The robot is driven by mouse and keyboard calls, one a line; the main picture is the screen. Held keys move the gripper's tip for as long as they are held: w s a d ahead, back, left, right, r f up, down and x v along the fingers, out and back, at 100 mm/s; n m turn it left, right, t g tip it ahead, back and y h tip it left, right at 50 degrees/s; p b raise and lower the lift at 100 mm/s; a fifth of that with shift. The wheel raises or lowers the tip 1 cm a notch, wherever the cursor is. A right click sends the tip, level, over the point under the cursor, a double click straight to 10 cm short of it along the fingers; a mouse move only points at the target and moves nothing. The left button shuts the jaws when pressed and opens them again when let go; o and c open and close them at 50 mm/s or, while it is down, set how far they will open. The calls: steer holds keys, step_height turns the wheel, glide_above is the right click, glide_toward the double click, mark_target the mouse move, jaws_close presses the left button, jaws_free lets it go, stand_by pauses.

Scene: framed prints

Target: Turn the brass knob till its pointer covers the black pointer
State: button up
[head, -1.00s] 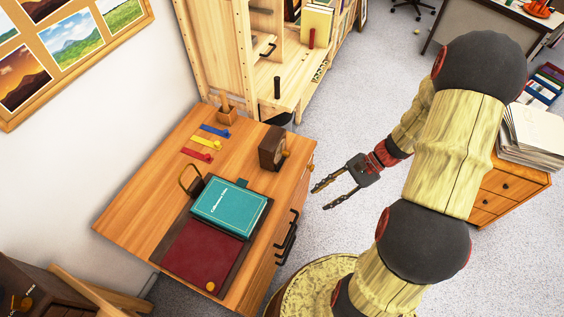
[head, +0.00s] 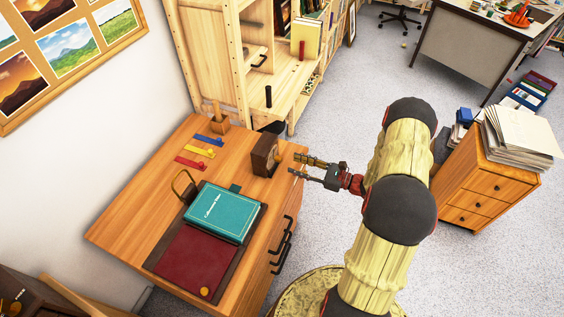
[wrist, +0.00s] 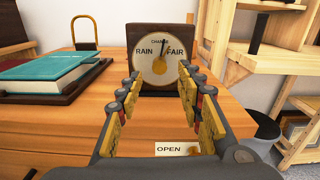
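A dark wooden box with a round cream dial (wrist: 145,57) stands upright on the desk and faces my gripper; the dial reads RAIN, CHANGE and FAIR. It also shows as a dark box in the head view (head: 262,156). The brass knob (wrist: 159,67) sits at the dial's centre. The black pointer (wrist: 164,46) points up and slightly right, between CHANGE and FAIR. I cannot make out the brass pointer clearly. My gripper (head: 295,165) is open and empty at the desk's right edge, in front of the dial. In the wrist view its fingers (wrist: 159,74) lie either side of the knob, apart from it.
The wooden desk (head: 135,215) also holds a teal book (head: 220,212), a dark red folder (head: 195,262), a brass padlock-like loop (head: 183,184) and coloured tags (head: 200,152). A drawer front marked OPEN (wrist: 170,149) lies below the gripper. Wooden shelving (head: 220,65) stands behind.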

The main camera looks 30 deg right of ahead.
mark_target(279, 159)
steer(key=b+x, duration=0.1)
steer(key=x, duration=0.5)
steer(key=shift+c, duration=1.2)
jaws_close()
